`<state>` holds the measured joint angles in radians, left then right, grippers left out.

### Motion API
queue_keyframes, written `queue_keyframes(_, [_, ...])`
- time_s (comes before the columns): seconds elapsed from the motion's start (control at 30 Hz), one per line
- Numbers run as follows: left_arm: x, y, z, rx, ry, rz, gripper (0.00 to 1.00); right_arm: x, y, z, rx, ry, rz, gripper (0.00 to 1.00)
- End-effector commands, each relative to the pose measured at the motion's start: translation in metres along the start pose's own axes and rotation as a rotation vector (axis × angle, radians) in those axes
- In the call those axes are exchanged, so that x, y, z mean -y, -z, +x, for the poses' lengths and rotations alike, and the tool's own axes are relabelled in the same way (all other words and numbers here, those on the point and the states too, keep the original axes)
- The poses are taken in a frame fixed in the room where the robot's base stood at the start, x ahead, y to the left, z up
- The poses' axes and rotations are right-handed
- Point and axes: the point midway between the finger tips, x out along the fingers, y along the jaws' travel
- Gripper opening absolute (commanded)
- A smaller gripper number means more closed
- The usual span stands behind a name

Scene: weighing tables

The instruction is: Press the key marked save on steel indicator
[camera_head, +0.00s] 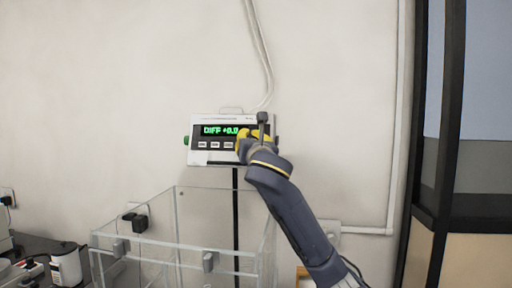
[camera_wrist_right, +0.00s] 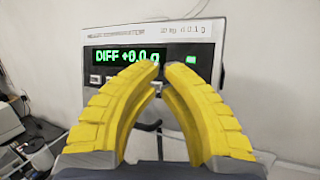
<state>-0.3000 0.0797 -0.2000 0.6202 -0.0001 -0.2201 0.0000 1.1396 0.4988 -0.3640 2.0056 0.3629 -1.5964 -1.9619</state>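The steel indicator (camera_head: 212,157) is a pale panel on a dark post in front of the wall, with green digits reading DIFF +0.0. A row of small pale keys (camera_head: 215,145) runs below its display; I cannot read their labels. My right gripper (camera_head: 250,137) is in front of the panel's right part and hides any keys there. In the right wrist view, the indicator (camera_wrist_right: 225,35) fills the top, and the yellow fingers of my right gripper (camera_wrist_right: 163,67) arch together with only a narrow gap at the tips, holding nothing. Contact with a key cannot be told. My left gripper is not in view.
A clear-walled box (camera_head: 165,245) stands below the indicator. A dark table with a white container (camera_head: 66,268) and a power strip (camera_head: 30,270) is at lower left. Cables (camera_head: 258,45) run up the wall. A dark-framed partition (camera_head: 447,130) stands at right.

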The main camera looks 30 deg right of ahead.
Motion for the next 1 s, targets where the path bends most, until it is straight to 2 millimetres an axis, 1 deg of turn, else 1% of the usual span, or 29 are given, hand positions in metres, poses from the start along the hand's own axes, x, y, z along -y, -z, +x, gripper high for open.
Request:
queue_keyframes(0.13, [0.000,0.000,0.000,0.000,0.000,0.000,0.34,-0.006,-0.005,-0.010,0.001,-0.001,0.001,0.00])
queue_keyframes(0.33, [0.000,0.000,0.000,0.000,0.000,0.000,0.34,-0.010,-0.009,-0.017,-0.001,0.000,0.001,0.00])
queue_keyframes(1.0, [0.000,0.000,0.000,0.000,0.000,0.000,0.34,-0.010,-0.010,-0.018,0.000,0.001,0.000,0.00])
